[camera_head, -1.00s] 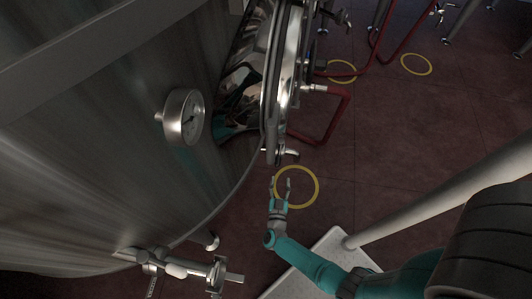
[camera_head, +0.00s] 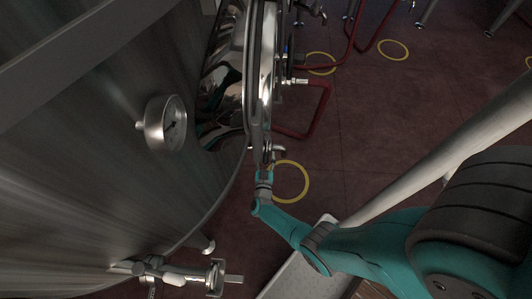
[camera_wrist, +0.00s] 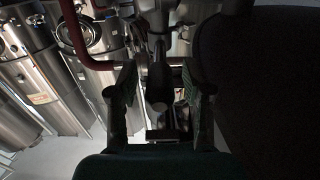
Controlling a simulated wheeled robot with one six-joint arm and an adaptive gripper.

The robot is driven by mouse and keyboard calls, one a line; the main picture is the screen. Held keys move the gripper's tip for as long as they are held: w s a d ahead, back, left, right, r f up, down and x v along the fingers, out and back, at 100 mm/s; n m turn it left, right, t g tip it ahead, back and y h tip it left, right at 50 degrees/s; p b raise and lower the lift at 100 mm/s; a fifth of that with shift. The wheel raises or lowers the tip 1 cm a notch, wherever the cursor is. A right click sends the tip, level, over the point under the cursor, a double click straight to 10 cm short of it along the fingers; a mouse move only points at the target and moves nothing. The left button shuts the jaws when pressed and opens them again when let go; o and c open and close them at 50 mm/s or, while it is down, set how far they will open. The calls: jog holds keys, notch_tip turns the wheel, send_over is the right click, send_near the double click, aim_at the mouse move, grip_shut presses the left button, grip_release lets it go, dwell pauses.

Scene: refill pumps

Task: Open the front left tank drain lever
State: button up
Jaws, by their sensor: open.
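A large steel tank (camera_head: 80,150) fills the left of the head view, with a round hatch (camera_head: 262,75) on its side. A small metal fitting (camera_head: 279,149) shows just below the hatch. My gripper (camera_head: 266,168) is at the hatch's lower edge, close to this fitting, and its fingers are partly hard to make out there. In the wrist view my gripper (camera_wrist: 158,78) is open, with a dark rounded metal part (camera_wrist: 158,90) between its fingers. I cannot tell whether they touch it, or whether it is the drain lever.
A pressure gauge (camera_head: 168,123) sticks out from the tank. A valve with a handle (camera_head: 185,275) juts from the tank at lower left. A red pipe (camera_head: 322,110) runs right of the hatch. The red floor (camera_head: 385,130) beyond is mostly clear, marked with yellow rings.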

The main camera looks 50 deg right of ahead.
jog(key=shift+x, duration=0.95)
grip_shut()
jog(key=shift+s, duration=0.15)
